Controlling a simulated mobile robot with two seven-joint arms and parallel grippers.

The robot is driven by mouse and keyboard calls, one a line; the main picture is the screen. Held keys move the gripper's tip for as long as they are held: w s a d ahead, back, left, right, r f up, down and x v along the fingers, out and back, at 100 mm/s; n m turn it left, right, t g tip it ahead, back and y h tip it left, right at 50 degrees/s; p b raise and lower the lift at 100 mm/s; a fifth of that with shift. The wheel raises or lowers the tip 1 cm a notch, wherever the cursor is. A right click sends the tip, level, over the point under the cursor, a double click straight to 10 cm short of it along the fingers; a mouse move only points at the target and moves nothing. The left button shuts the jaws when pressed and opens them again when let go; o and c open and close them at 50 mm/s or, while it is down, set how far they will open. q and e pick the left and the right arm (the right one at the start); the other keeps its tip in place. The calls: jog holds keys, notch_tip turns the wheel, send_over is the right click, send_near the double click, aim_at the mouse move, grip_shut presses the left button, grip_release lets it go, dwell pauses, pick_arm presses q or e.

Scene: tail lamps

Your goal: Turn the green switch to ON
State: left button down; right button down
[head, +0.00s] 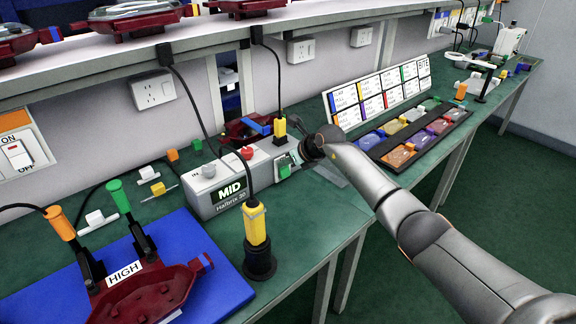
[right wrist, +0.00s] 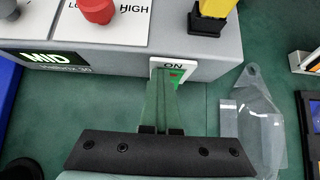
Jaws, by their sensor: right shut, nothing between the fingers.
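The green switch (right wrist: 176,77) sits in a white plate marked ON at its top, on the face of the grey control box (right wrist: 215,62). In the head view the switch (head: 284,166) is at the right end of the box (head: 207,188), partly hidden by my right gripper (head: 303,155). In the right wrist view the narrow fingers of that gripper (right wrist: 163,84) are shut and empty. Their tips overlap the lower part of the switch; I cannot tell whether they touch it. The switch's exact position is hard to tell. My left gripper is not in view.
A black tray of coloured lamps (head: 412,137) and a blue mat (head: 205,255) flank the box.

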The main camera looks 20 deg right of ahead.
jog(key=shift+w+r, duration=0.1)
jog(key=shift+w, duration=0.05)
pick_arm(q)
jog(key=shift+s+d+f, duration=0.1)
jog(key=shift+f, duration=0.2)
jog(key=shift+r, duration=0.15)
pick_arm(e)
jog(key=shift+a, duration=0.1)
